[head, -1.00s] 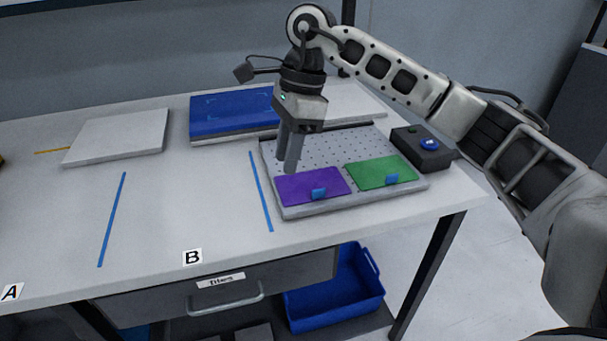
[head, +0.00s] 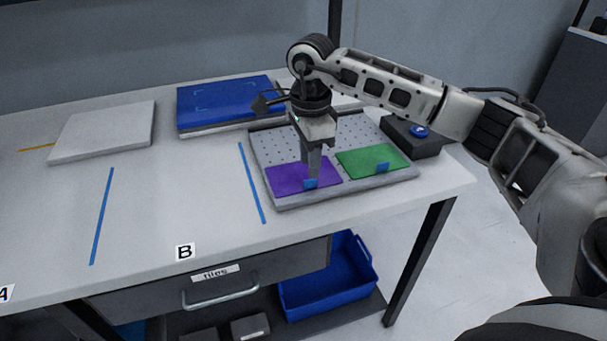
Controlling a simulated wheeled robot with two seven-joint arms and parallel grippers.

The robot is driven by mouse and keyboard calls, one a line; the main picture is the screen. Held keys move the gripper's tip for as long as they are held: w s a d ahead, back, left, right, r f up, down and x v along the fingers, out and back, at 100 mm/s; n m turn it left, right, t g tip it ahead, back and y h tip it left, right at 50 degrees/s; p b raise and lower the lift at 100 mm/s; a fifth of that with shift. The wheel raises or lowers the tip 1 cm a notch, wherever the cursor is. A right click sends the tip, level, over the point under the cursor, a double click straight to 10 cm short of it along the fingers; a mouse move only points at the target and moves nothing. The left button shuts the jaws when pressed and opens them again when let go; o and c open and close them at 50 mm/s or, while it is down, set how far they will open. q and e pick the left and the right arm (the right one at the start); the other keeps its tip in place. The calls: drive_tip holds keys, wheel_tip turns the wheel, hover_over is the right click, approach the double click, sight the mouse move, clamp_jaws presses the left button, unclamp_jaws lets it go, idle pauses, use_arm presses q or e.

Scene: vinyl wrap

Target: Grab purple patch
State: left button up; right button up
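The purple patch (head: 290,179) lies flat on the left front part of the perforated grey board (head: 272,145). A small blue tab (head: 310,184) sits at its front edge. My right gripper (head: 313,178) points down over the purple patch, with its fingertips at or just above the blue tab. The fingers overlap in this view, so I cannot tell whether they are open or closed on the tab. My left gripper is not in view.
A green patch (head: 365,160) with its own blue tab lies right of the purple one. A black box with a blue button (head: 419,131) stands at the board's right. A blue panel (head: 225,100) and a white tile (head: 105,130) lie further left. The table's middle is clear.

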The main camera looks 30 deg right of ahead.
sight(286, 180)
wheel_tip(286, 180, down, 4)
drive_tip(key=shift+d+f+p, duration=0.1)
drive_tip(key=shift+f+p, duration=0.15)
drive_tip(key=shift+p, duration=0.1)
clamp_jaws()
drive_tip(key=shift+r, duration=0.1)
